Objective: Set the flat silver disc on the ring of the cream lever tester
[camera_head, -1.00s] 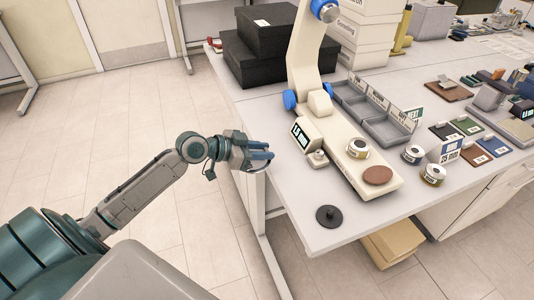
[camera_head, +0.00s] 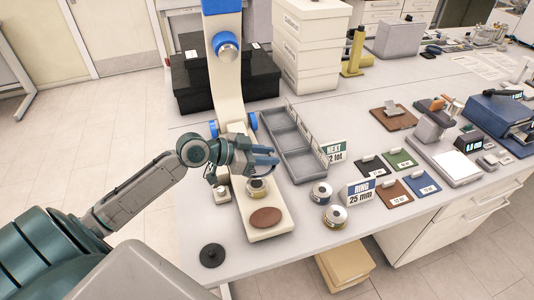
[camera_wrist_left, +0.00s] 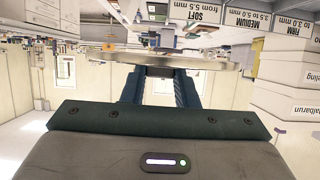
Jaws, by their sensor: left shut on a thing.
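My left gripper (camera_head: 262,158) is shut on a flat silver disc (camera_wrist_left: 170,57), which shows nearly edge-on across the fingertips in the left wrist view. In the head view I cannot make out the disc. The cream tester (camera_head: 283,231) has a long base and a tall cream arm with blue joints. A silver-and-brass ring (camera_head: 257,190) stands on its base, just below my gripper in the picture. The gripper partly hides the base, and the height between disc and ring is unclear. My right gripper is not in view.
A brown pad (camera_head: 266,217) lies on the base's near end, and a black knobbed disc (camera_head: 211,256) on the table. Two more rings (camera_head: 320,193) stand right of the base by a "RING 25 mm" sign (camera_head: 360,192). A grey divided tray (camera_head: 293,150) lies behind.

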